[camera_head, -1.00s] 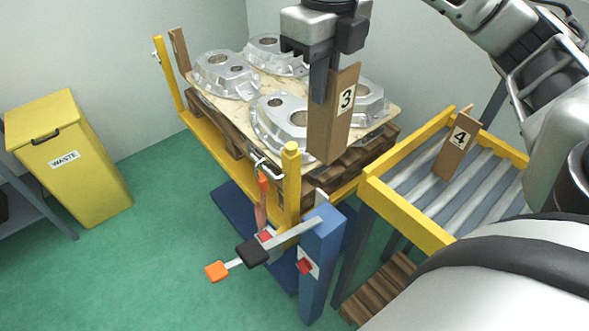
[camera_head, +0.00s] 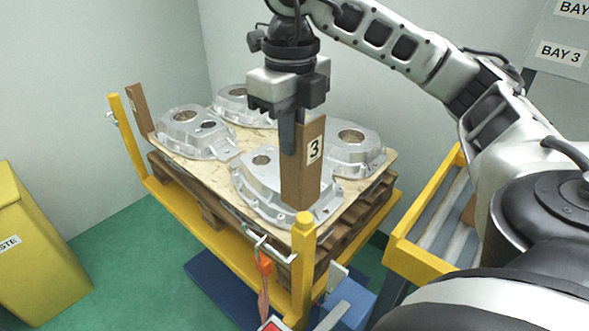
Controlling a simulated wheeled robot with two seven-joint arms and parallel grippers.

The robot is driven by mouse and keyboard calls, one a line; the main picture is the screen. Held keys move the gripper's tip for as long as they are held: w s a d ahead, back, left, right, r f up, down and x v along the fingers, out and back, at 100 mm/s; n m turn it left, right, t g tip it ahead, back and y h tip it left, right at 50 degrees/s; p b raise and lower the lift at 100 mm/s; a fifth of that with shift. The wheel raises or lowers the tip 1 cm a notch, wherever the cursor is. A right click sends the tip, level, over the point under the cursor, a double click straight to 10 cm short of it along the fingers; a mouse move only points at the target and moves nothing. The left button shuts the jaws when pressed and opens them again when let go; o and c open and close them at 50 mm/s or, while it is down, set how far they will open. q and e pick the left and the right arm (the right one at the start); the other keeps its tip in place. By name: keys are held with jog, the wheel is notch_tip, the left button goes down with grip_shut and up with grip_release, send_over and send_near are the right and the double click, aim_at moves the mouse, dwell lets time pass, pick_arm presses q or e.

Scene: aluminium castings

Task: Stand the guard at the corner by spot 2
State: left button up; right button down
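My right gripper (camera_head: 298,128) comes down from above and is shut on a brown corner guard marked 3 (camera_head: 303,178). The guard hangs upright, in front of the near casting (camera_head: 255,195) in the picture. I cannot tell whether its lower end touches anything. Another brown guard (camera_head: 138,110) stands upright at the far left corner of the loaded pallet. The pallet's pale top board (camera_head: 210,168) carries several aluminium castings. No spot numbers are readable on it. My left gripper is not in view.
A yellow frame (camera_head: 190,215) with upright posts surrounds the pallet; its near post (camera_head: 303,262) stands close to the held guard. A yellow-edged roller conveyor (camera_head: 420,262) is at the right, partly hidden by my arm. A yellow waste bin (camera_head: 38,250) stands at the left.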

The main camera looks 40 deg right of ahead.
notch_tip(320, 180, down, 2)
jog(key=f+b, duration=0.1)
jog(key=b, duration=0.2)
send_over(292, 206)
jog(key=f, duration=0.4)
jog(key=shift+w+d+f, duration=0.15)
jog(key=shift+w+f, duration=0.05)
jog(key=shift+f, duration=0.2)
notch_tip(292, 206, down, 4)
jog(key=shift+r, duration=0.1)
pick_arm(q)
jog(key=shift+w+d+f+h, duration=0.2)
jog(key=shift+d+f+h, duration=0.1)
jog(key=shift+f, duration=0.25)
pick_arm(e)
jog(key=shift+f, duration=0.25)
jog(key=shift+f+b, duration=0.2)
jog(key=shift+b, duration=0.2)
jog(key=c, duration=1.6)
grip_release()
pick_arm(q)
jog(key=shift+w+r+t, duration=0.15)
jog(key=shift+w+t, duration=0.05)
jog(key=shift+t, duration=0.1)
pick_arm(e)
jog(key=shift+r, duration=0.1)
